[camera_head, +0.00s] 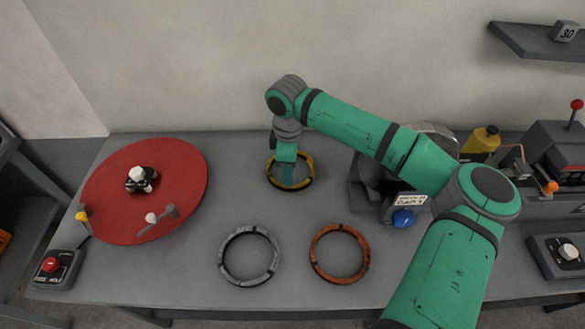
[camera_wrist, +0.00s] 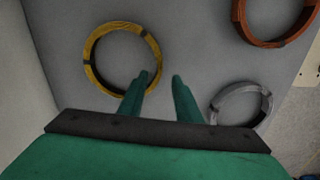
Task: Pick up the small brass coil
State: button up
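The small brass coil (camera_head: 312,172) is a yellow ring with dark bands, lying flat on the grey table behind two other coils. My gripper (camera_head: 288,181) points down over it in the head view. In the wrist view the brass coil (camera_wrist: 88,65) lies at upper left, and my gripper (camera_wrist: 161,77) is open with its two fingers apart. The left finger overlaps the coil's lower right rim in that view; the right finger appears outside the ring. Nothing is seen held. I cannot tell the fingers' exact height above the table.
A grey coil (camera_head: 222,256) and a copper-red coil (camera_head: 315,252) lie in front on the table (camera_head: 200,285). A red round platform (camera_head: 110,205) stands at left. A machine with a blue knob (camera_head: 403,219) and a yellow bottle (camera_head: 482,141) are at right, partly behind my arm.

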jog(key=shift+s+a+f, duration=0.15)
jog(key=shift+a+f, duration=0.15)
jog(key=shift+f, duration=0.3)
jog(key=shift+d+f, duration=0.15)
jog(key=shift+f, duration=1.15)
jog(key=shift+d+f, duration=0.1)
jog(key=shift+f, duration=1.15)
jog(key=shift+w, duration=0.25)
grip_shut()
